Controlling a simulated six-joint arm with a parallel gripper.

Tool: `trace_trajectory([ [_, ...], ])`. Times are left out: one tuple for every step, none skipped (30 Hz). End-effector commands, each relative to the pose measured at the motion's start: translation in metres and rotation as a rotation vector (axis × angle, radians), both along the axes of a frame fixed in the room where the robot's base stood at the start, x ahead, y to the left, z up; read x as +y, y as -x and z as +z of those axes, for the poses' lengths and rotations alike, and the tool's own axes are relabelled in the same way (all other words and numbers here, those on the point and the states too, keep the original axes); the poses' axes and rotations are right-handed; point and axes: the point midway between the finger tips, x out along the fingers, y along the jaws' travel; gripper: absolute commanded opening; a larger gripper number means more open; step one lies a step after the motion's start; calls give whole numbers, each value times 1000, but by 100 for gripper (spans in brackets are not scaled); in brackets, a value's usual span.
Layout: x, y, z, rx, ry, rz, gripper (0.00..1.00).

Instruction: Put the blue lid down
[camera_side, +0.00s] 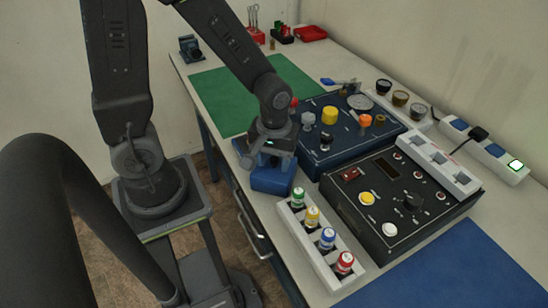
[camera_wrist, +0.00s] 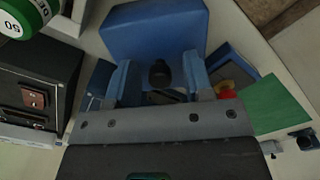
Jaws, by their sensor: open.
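The blue lid (camera_side: 272,180) is a blocky blue piece at the table's front edge, left of the blue panel; it appears to rest on the tabletop. It also shows in the wrist view (camera_wrist: 155,32), with a black knob (camera_wrist: 160,73) standing at its near side. My gripper (camera_side: 271,158) is directly above the lid, pointing down. In the wrist view its two blue fingers (camera_wrist: 160,80) are apart, one on each side of the knob, with visible gaps. The lid's underside is hidden.
The blue panel (camera_side: 312,158) with knobs is close behind my gripper. A white rack (camera_side: 297,228) of several colour-capped bottles stands just right of the lid. A black control box (camera_side: 371,236) lies beyond it. The green mat (camera_side: 208,92) is mostly clear.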

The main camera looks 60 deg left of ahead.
Motion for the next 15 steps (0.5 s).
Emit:
trace_trajectory([
  [0, 0, 0, 0, 0, 0, 47],
  [0, 0, 1, -1, 0, 0, 47],
  [0, 0, 2, -1, 0, 0, 47],
  [0, 0, 3, -3, 0, 0, 47],
  [0, -1, 5, -4, 0, 0, 47],
  [0, -1, 9, -4, 0, 0, 47],
  [0, -1, 12, -6, 0, 0, 47],
  [0, -1, 17, -7, 0, 0, 47],
  [0, -2, 23, -8, 0, 0, 47],
  [0, -1, 29, -8, 0, 0, 47],
  [0, -2, 35, -9, -1, 0, 47],
  [0, -2, 44, -10, 0, 0, 47],
  [0, -2, 51, -11, 0, 0, 47],
  [0, -1, 58, -11, -1, 0, 47],
  [0, -1, 66, -9, -1, 0, 47],
])
